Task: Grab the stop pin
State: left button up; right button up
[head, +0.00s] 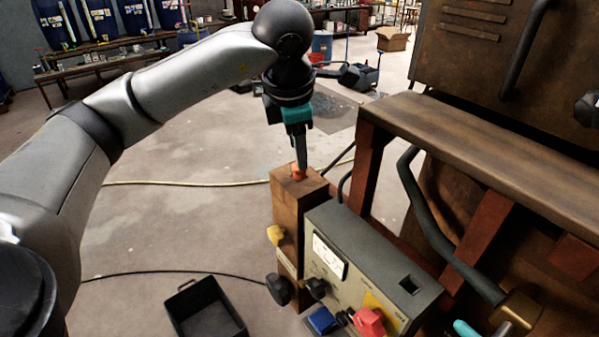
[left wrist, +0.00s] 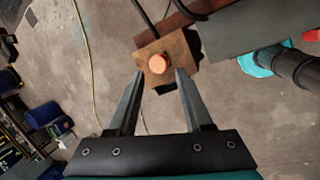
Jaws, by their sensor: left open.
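The stop pin appears to be the orange round-headed pin (head: 298,173) standing in the top of a square wooden post (head: 298,198). In the left wrist view its round orange head (left wrist: 157,63) shows from above, near the middle of the post's top (left wrist: 178,45). My left gripper (head: 302,163) points down over the post and is open. In the left wrist view its two fingertips (left wrist: 159,73) are apart, and the pin head shows between and slightly beyond them. I cannot tell how much height separates the tips from the pin.
A grey control box (head: 375,255) with a gauge and a red knob (head: 369,322) stands right beside the post. A rusty frame with a ledge (head: 480,150) rises behind it. A black open bin (head: 205,310) sits on the floor. The floor left of the post is mostly clear.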

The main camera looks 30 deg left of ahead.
aim_at(299, 180)
pick_arm(q)
jog(key=p+x, duration=0.1)
jog(key=x, duration=0.3)
jog(key=shift+w+a+f, duration=0.15)
jog(key=shift+a+f, duration=0.05)
jog(key=shift+f, duration=0.15)
grip_shut()
